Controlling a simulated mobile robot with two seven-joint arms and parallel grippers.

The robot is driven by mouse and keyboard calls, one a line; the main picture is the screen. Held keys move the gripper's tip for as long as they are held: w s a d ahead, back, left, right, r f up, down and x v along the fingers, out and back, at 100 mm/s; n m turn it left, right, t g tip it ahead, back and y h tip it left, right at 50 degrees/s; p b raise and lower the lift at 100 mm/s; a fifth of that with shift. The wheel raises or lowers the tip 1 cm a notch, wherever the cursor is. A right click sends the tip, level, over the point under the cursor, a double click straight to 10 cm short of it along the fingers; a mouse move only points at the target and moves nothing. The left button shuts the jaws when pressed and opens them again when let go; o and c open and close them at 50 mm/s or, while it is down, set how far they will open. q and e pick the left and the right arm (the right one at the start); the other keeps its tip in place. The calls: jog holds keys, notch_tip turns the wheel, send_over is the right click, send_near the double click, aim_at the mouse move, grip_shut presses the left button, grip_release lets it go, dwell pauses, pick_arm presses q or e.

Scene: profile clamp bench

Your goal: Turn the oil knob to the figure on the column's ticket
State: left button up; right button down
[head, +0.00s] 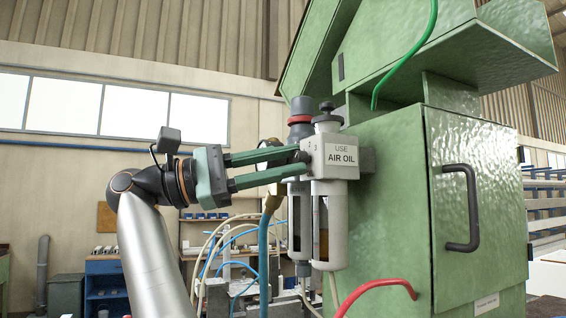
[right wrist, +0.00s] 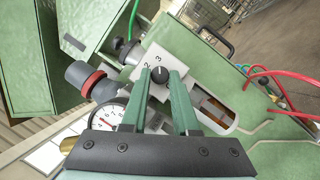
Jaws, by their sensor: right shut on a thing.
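The oil knob (right wrist: 160,74) is a small dark dial on the front of a pale block (right wrist: 178,47), with the figures 2 and 3 printed beside it in the right wrist view. My right gripper (right wrist: 161,80) is shut on the knob, one green finger on each side. The knob's exact setting is too small to tell. I cannot make out the ticket's figure. My left gripper is out of view.
A grey oil bowl (head: 329,235) hangs below the block. A regulator with a red ring (head: 300,119) stands beside it, and a round gauge (right wrist: 107,119) sits close to my fingers. A green cabinet (head: 390,200) is at the right. Hoses (head: 263,235) hang below.

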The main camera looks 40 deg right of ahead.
dwell(0.4)
jog(key=c, duration=0.7)
grip_release()
